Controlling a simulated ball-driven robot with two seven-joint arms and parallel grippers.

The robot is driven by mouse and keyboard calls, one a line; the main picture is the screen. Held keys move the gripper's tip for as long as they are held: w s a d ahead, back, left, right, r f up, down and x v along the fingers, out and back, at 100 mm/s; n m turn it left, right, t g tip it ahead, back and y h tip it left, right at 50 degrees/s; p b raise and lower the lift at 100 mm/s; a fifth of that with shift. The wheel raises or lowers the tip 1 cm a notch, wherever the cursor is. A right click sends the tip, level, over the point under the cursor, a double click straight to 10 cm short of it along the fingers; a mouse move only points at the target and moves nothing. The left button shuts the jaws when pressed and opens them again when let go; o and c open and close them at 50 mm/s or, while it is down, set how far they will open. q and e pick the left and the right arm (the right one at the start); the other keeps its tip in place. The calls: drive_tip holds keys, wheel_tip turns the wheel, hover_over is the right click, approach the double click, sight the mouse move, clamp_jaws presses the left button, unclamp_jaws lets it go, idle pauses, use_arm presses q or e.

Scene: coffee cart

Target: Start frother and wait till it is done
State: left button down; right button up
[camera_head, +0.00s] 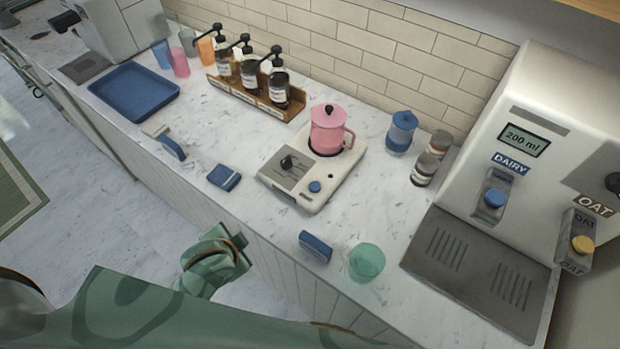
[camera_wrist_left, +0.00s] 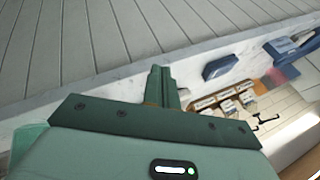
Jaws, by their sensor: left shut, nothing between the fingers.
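The frother is a white base (camera_head: 325,196) on the marble counter, with a grey panel, a black knob (camera_head: 287,162) and a blue button (camera_head: 314,187) at its front. A pink lidded jug (camera_head: 327,131) stands upright on a dark ring at the base's rear. Whether the frother is running cannot be told. My left gripper (camera_head: 238,240) is at the counter's front edge, apart from the frother and to its lower left. Its fingers show shut and empty in the left wrist view (camera_wrist_left: 161,86). My right gripper is not in view.
A blue block (camera_head: 223,177), another blue item (camera_head: 315,247) and a green cup (camera_head: 367,262) lie near the front edge. A syrup rack (camera_head: 247,101) and blue tray (camera_head: 134,91) are left. A blue jar (camera_head: 401,132) and the milk dispenser (camera_head: 545,125) are right.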

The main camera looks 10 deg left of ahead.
use_arm(q)
drive_tip(key=w+d+r+m+t+h+p, duration=0.1)
drive_tip(key=w+d+r+m+h, duration=0.3)
drive_tip(key=w+d+r, duration=0.3)
drive_tip(key=w+d+r+m+h+p, duration=0.2)
drive_tip(key=w+d+r+m+h, duration=0.15)
drive_tip(key=d+r, duration=0.5)
drive_tip(key=w+a+f+m+g+h, duration=0.1)
drive_tip(key=w+a+f+m, duration=0.1)
drive_tip(key=w, duration=0.7)
wheel_tip(320, 180, down, 2)
drive_tip(key=shift+w+a+f+m, duration=0.1)
drive_tip(key=shift+w+a+m, duration=0.15)
drive_tip(key=shift+m, duration=0.2)
